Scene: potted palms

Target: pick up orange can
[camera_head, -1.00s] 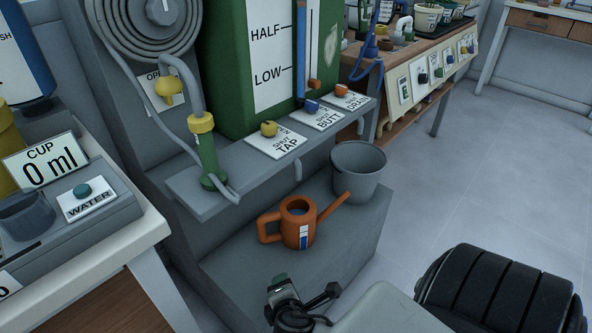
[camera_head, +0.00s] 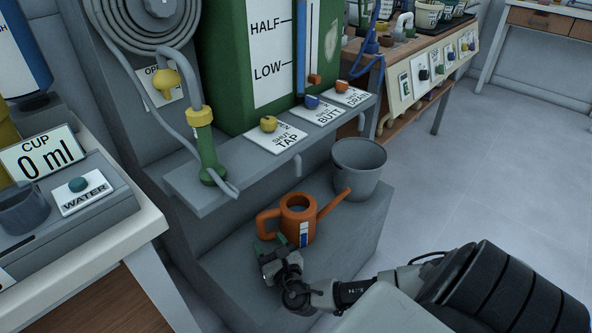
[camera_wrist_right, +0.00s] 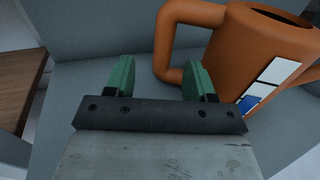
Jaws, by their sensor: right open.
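The orange can (camera_head: 297,222) is a watering can with a loop handle on its left and a long spout to the upper right. It stands upright on a low grey step (camera_head: 345,245). My right gripper (camera_head: 270,243) is open just in front of the can, near its handle side. In the right wrist view the can (camera_wrist_right: 245,55) fills the upper right. Its handle (camera_wrist_right: 180,45) shows beyond and between the two green fingertips (camera_wrist_right: 160,78), the right fingertip overlapping the handle's lower end. Whether they touch is unclear. My left gripper is out of view.
A grey bucket (camera_head: 358,168) stands on the step behind the spout. A grey shelf (camera_head: 225,190) with tap cards and a green hose nozzle (camera_head: 207,150) overhangs behind the can. A white-edged table (camera_head: 150,222) stands at left. Floor at right is open.

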